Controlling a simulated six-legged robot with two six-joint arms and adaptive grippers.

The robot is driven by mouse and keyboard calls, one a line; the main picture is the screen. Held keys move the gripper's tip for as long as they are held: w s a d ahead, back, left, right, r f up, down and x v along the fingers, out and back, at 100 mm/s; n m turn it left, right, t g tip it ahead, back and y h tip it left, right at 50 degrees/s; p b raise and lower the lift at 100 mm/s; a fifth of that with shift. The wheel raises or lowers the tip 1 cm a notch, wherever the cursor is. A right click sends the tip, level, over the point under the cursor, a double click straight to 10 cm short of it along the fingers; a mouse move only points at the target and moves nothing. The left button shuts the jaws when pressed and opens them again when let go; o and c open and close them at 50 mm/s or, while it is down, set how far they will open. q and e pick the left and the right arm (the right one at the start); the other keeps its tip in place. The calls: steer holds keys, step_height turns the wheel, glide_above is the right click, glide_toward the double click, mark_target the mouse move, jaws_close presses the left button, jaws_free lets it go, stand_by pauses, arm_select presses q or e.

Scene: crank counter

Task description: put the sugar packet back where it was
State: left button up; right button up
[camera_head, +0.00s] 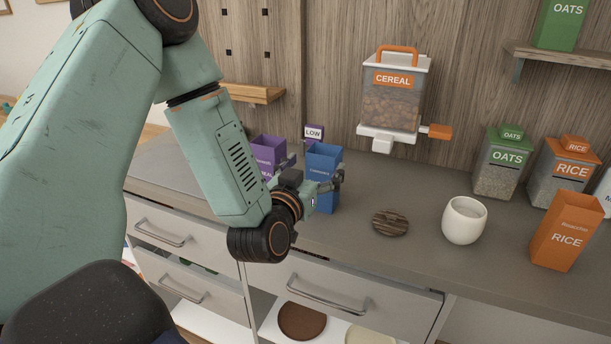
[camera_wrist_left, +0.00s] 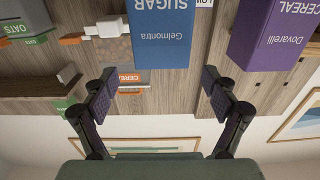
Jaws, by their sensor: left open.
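The sugar packet (camera_head: 323,160) is a blue box standing upright on the counter, with its lower part partly behind my left gripper (camera_head: 314,170) in the head view. The left wrist view is upside down and shows its blue face (camera_wrist_left: 162,30) with the word SUGAR. My left gripper's fingers (camera_wrist_left: 158,88) are open, one towards each side of the packet, with a gap on both sides. I cannot tell how deep the packet sits between them. My right gripper is not in view.
A purple cereal packet (camera_head: 267,150) stands close left of the sugar. A cereal dispenser (camera_head: 393,92) hangs on the wall. A dark round coaster (camera_head: 390,222), a white cup (camera_head: 464,220) and an orange rice packet (camera_head: 566,232) stand to the right.

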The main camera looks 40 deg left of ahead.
arm_select(q)
steer(key=shift+v, duration=2.8)
